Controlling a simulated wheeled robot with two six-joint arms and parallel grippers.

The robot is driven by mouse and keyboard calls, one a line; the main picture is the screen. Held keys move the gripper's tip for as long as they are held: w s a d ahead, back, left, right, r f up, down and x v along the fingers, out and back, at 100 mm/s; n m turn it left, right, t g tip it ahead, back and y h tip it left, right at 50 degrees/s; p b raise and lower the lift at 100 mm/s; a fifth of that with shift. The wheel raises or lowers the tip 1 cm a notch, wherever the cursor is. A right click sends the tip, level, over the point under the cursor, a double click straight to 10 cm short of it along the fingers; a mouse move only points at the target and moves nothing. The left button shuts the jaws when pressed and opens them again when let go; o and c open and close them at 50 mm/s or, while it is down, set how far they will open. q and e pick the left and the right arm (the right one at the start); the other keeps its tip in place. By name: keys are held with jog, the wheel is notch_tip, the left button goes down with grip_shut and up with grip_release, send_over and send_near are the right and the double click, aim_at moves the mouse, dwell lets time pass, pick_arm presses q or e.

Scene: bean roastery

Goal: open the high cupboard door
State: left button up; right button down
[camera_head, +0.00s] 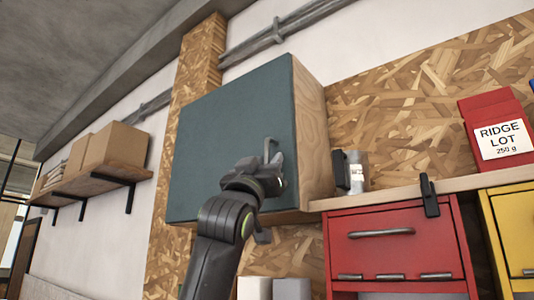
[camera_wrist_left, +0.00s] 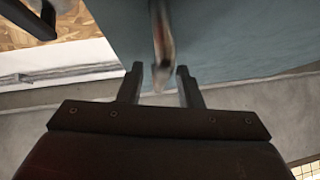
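The high cupboard has a flat dark teal door (camera_head: 225,130) and pale wood sides. The door looks shut. Its grey bar handle (camera_head: 268,147) is upright near the door's right edge. My left gripper (camera_head: 277,168) is at the handle's lower part and hides some of it. In the left wrist view my left gripper (camera_wrist_left: 160,76) is open, with a finger on each side of the handle (camera_wrist_left: 162,35) and gaps on both sides. I cannot tell how deep the handle sits between the fingers. My right gripper is not in view.
A shelf (camera_head: 400,191) to the right of the cupboard holds a silver canister (camera_head: 357,172) and a red bag (camera_head: 499,128). Red drawers (camera_head: 390,245) and a yellow cabinet (camera_head: 513,220) stand below. Boxes (camera_head: 115,147) sit on a left wall shelf. Space before the door's left part is clear.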

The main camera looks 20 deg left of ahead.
pick_arm(q)
jog(key=shift+w+r, duration=0.1)
jog(key=shift+w, duration=0.05)
grip_shut()
dwell(0.4)
